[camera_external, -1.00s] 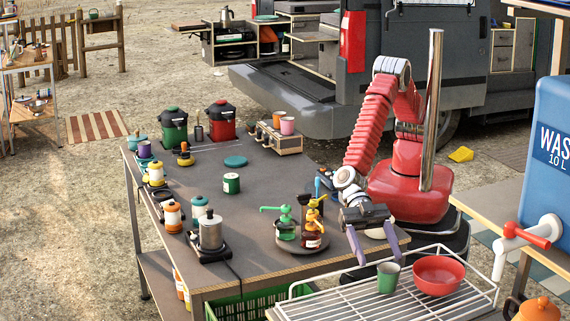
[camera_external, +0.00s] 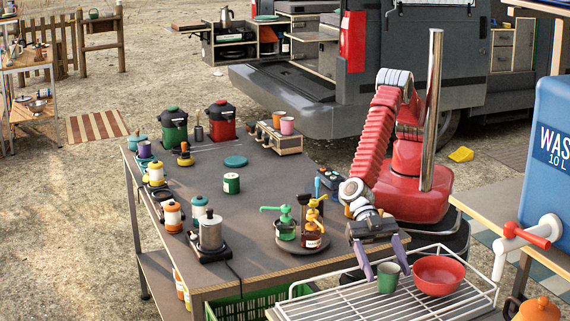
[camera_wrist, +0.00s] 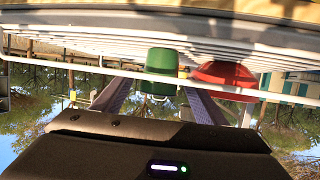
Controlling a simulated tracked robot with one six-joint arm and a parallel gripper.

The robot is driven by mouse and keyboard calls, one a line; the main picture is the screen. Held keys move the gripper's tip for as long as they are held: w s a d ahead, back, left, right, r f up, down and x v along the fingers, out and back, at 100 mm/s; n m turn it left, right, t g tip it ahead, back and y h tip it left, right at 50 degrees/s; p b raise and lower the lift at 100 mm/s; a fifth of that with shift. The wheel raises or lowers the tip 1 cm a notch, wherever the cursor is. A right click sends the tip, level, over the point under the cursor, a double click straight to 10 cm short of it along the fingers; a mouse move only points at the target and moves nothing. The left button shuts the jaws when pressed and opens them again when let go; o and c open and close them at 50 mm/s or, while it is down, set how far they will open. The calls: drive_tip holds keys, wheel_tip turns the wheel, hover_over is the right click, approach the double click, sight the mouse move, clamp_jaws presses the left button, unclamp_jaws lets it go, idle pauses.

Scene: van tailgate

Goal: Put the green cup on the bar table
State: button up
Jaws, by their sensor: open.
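The green cup (camera_external: 387,282) stands upright on the white wire rack (camera_external: 340,306), just left of a red bowl (camera_external: 438,274). My gripper (camera_external: 387,272) is open, its two purple fingers pointing down on either side of the cup in the external view. In the wrist view, which is upside down, the green cup (camera_wrist: 160,62) shows between and beyond the fingertips. I cannot tell whether the fingers touch it. A dark-topped table (camera_external: 270,190) stands left of my arm; I cannot tell for sure whether it is the bar table.
The red bowl is close to the right finger. Pump bottles (camera_external: 312,235) stand on a round tray at the dark table's near right. The dark table's middle is mostly clear around a green tin (camera_external: 231,183). A blue water container (camera_external: 555,150) stands at the right.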

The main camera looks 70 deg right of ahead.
drive_tip(key=shift+c, duration=0.6)
drive_tip(key=c, duration=1.1)
drive_tip(key=shift+r, duration=0.1)
wheel_tip(320, 180, up, 10)
drive_tip(key=shift+f, duration=0.1)
idle(0.4)
